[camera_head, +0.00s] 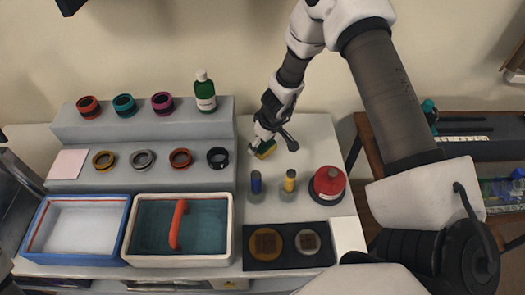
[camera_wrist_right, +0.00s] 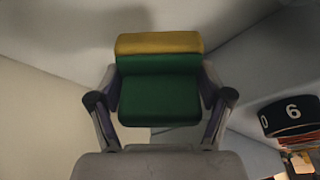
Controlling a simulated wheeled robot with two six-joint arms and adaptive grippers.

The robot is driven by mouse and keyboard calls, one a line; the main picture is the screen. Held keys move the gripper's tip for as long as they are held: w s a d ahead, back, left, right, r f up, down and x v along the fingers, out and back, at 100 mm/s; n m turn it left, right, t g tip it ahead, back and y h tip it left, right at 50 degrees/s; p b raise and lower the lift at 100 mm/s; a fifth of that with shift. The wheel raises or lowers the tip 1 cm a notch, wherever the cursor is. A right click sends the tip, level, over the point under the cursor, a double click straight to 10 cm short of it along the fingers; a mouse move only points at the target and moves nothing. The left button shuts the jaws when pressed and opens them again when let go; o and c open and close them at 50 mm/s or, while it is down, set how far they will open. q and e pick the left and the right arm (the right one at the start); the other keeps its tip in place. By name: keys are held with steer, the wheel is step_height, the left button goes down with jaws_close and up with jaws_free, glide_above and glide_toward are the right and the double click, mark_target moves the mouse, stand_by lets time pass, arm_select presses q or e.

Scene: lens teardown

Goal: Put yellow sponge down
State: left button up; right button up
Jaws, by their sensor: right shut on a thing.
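The yellow sponge (camera_head: 266,149), with a green layer, is held by my right gripper (camera_head: 268,139) at the back of the white table, just right of the stepped rack. In the right wrist view the sponge (camera_wrist_right: 160,82) sits between the two fingers of the right gripper (camera_wrist_right: 160,108), green side nearest the camera and the yellow strip at its far edge. Whether the sponge touches the table is hard to tell. My left gripper is not in view.
A blue-topped cylinder (camera_head: 256,182), a yellow-topped cylinder (camera_head: 290,181) and a red container (camera_head: 328,184) stand in front of the sponge. The stepped rack (camera_head: 80,129) holds several rings and a green bottle (camera_head: 204,92). A blue-rimmed tray (camera_head: 125,213) lies front left. Bare table (camera_head: 315,131) shows right of the gripper.

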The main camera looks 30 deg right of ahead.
mark_target(263, 152)
steer(key=f+b, duration=0.2)
steer(key=f, duration=0.1)
steer(key=f+b, duration=0.1)
steer(key=f, duration=0.1)
steer(key=shift+d, duration=0.35)
steer(key=shift+a+f+b, duration=0.1)
steer(key=shift+b, duration=0.4)
steer(key=shift+w+a+r, duration=0.1)
steer(key=shift+a+r, duration=0.05)
steer(key=shift+r, duration=0.1)
steer(key=shift+f, duration=0.25)
steer(key=o, duration=1.2)
steer(key=shift+o, duration=0.3)
